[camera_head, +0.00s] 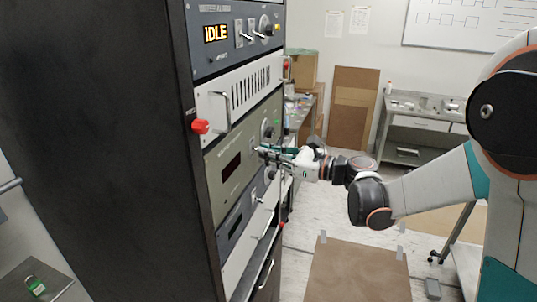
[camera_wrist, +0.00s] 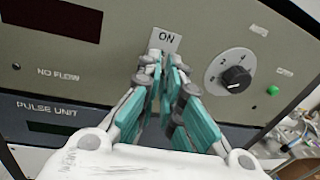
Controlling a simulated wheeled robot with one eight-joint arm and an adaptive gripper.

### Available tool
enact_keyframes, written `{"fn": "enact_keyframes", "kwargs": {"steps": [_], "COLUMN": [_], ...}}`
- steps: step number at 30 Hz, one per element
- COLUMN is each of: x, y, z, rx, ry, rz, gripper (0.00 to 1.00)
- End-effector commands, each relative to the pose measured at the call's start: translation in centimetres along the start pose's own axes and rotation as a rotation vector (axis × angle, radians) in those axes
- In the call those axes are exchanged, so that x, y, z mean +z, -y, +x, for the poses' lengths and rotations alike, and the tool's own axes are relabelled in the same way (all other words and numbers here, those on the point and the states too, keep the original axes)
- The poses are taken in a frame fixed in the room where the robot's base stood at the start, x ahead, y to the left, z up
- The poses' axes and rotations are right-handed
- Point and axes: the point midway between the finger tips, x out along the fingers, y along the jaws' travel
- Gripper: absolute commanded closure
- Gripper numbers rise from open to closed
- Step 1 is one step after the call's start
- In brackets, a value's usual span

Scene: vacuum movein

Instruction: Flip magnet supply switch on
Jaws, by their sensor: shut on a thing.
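A grey-green panel (camera_head: 218,162) with a dark display (camera_head: 231,166) is mounted midway up the black rack. In the head view, my gripper (camera_head: 262,151) reaches the panel from the right; the switch cannot be made out there. The panel's name is too small to read.
A black knob (camera_wrist: 236,79) and a green button (camera_wrist: 272,91) are right of my fingers. A panel marked "PULSE UNIT" (camera_wrist: 46,108) is below. A red button (camera_head: 200,127) sticks out from the rack.

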Motion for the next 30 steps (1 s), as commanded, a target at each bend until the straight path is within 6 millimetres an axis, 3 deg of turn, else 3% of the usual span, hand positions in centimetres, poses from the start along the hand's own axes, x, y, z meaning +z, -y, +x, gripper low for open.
{"fn": "enact_keyframes", "kwargs": {"steps": [30], "x": [4.0], "y": [0.3], "z": [0.6], "rx": [0.071], "ry": [-0.734], "rz": [-0.113], "gripper": [1.00]}}
